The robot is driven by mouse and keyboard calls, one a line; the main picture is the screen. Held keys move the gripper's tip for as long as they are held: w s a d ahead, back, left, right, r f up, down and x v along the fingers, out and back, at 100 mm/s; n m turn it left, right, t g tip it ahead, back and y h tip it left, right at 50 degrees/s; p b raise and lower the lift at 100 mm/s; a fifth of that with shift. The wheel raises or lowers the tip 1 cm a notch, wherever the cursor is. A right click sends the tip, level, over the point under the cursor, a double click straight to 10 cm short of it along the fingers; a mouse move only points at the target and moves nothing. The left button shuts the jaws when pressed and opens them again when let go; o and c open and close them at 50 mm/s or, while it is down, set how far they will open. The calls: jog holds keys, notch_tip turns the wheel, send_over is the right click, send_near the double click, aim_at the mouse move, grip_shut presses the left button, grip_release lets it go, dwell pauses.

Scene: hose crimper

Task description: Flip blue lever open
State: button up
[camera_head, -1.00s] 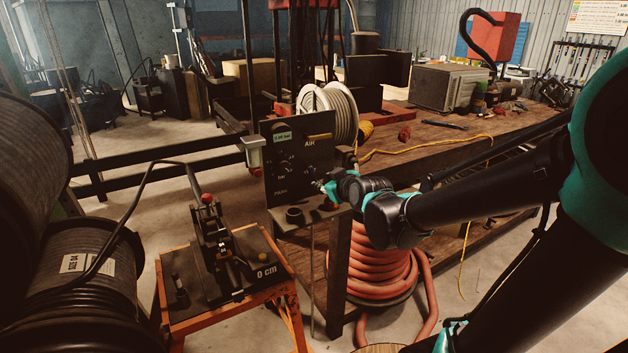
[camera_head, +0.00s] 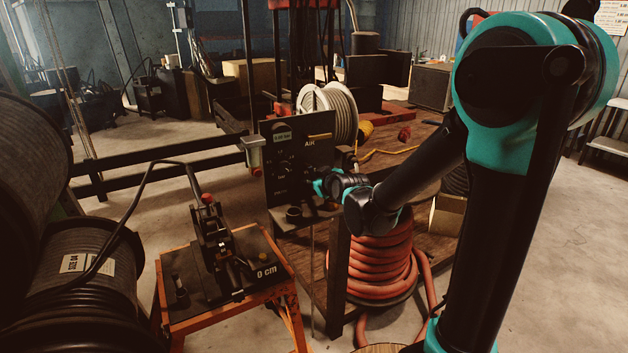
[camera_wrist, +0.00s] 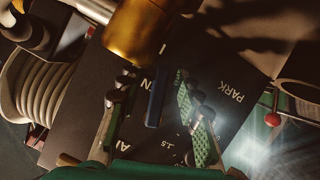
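The blue lever (camera_wrist: 155,98) shows in the wrist view as a narrow upright blue bar against the dark control panel (camera_wrist: 215,65). My gripper (camera_wrist: 148,88) is open, with one green-padded finger on each side of the lever and a visible gap to both. I cannot tell how deep the fingers reach around it. In the head view my gripper (camera_head: 313,187) is at the right part of the panel (camera_head: 283,187), and the lever cannot be made out there.
A brass cylinder (camera_wrist: 137,30) is close to the fingertips in the wrist view. The crimper press (camera_head: 212,235) on its orange stand is left of the panel. The white hose spool (camera_head: 340,115) is behind it, and a red hose coil (camera_head: 375,268) is below my arm.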

grip_shut()
dwell(0.3)
jog(key=shift+s+a+f+m+g+y, duration=0.1)
jog(key=shift+s+a+m+g+y, duration=0.2)
jog(key=shift+m, duration=0.35)
jog(key=shift+s+a+f+m+g+y, duration=0.1)
jog(key=shift+a+m+g+y, duration=0.25)
jog(key=shift+m, duration=0.3)
jog(key=shift+d, duration=0.1)
grip_release()
jog(key=shift+r, duration=0.1)
